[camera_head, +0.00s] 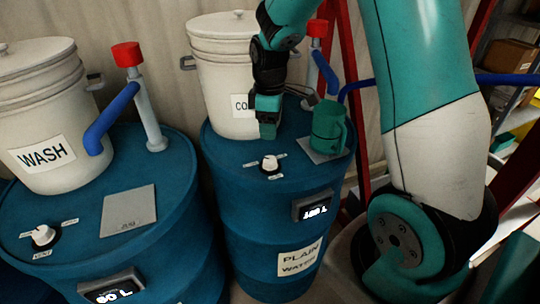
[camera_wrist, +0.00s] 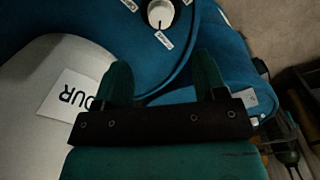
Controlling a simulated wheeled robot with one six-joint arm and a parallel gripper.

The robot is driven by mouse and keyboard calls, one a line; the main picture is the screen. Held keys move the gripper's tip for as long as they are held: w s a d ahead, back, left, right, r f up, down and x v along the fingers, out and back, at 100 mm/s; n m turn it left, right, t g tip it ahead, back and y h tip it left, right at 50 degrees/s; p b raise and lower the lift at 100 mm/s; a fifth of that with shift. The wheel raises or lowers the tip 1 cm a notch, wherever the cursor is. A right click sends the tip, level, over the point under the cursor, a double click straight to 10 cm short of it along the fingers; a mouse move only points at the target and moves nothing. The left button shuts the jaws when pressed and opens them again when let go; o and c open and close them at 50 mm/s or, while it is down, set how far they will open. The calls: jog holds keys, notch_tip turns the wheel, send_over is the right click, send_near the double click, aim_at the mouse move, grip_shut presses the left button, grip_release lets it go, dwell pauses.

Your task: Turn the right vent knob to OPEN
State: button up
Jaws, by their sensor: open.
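The right vent knob (camera_head: 269,163) is a white knob on a dark round base, on top of the right blue drum (camera_head: 225,150). Small white labels stand around it, too small to read, so I cannot tell its setting. The knob also shows at the top of the wrist view (camera_wrist: 160,14). My gripper (camera_head: 268,132) points down just behind and above the knob in the head view. In the wrist view, its two green fingers (camera_wrist: 162,75) are spread apart with nothing between them. The knob is beyond the fingertips, apart from them.
A green mug (camera_head: 328,128) on a grey plate (camera_head: 318,157) stands right of the knob. A white bucket (camera_head: 222,80) stands behind it, close to my gripper. A red-capped pipe (camera_head: 317,30) rises behind the mug. The left drum (camera_head: 175,190) carries another knob (camera_head: 43,235) and the WASH bucket (camera_head: 40,110).

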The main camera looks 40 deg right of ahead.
aim_at(270, 159)
notch_tip(270, 159, down, 12)
jog(key=shift+w+d+r+p, duration=0.1)
jog(key=shift+p, duration=1.1)
jog(key=shift+c, duration=0.4)
jog(key=c, duration=0.8)
jog(key=shift+c, duration=0.2)
